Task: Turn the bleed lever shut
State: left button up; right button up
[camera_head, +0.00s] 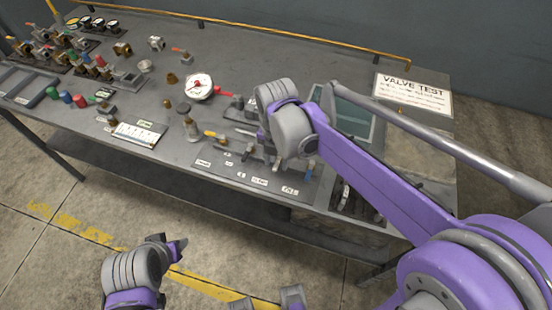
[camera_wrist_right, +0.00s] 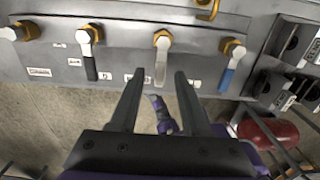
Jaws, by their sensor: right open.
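In the right wrist view a row of levers on brass-coloured fittings sits on a grey panel (camera_wrist_right: 55,62): a black-handled lever (camera_wrist_right: 89,64), a pale grey lever (camera_wrist_right: 161,62) and a blue-handled lever (camera_wrist_right: 230,70), with another lever at the left edge. The small labels are too blurred to read, so I cannot tell which is the bleed lever. My right gripper (camera_wrist_right: 158,76) is open, its fingertips on either side of the pale grey lever's lower end; contact is not clear. My left gripper (camera_head: 177,249) hangs low in front of the bench.
The bench (camera_head: 235,55) carries a round gauge (camera_head: 199,86), a valve test sign (camera_head: 413,95), a white label card (camera_head: 139,133) and several fittings at the left. Dark blocks (camera_wrist_right: 296,45) stand right of the levers. A yellow rail (camera_head: 250,27) runs along the back.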

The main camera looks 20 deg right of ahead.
grip_shut()
jog(key=shift+a, duration=0.1)
dwell(0.3)
jog(key=m, duration=0.2)
jog(key=w+a+m, duration=0.1)
jog(key=m, duration=0.1)
jog(key=shift+w+m, duration=0.15)
jog(key=shift+m, duration=0.25)
jog(key=m, duration=0.1)
jog(key=w+m, duration=0.1)
jog(key=m, duration=0.2)
jog(key=shift+w+a+m, duration=0.25)
jog(key=shift+m, duration=0.05)
jog(key=m, duration=0.1)
jog(key=w+m, duration=0.1)
jog(key=m, duration=0.2)
jog(key=shift+w, duration=0.25)
jog(key=shift+w+d+m, duration=0.15)
jog(key=shift+w+m, duration=0.2)
jog(key=shift+m, duration=0.8)
jog(key=shift+w+d+m, duration=0.15)
jog(key=shift+w+m, duration=0.15)
jog(key=shift+m, duration=0.85)
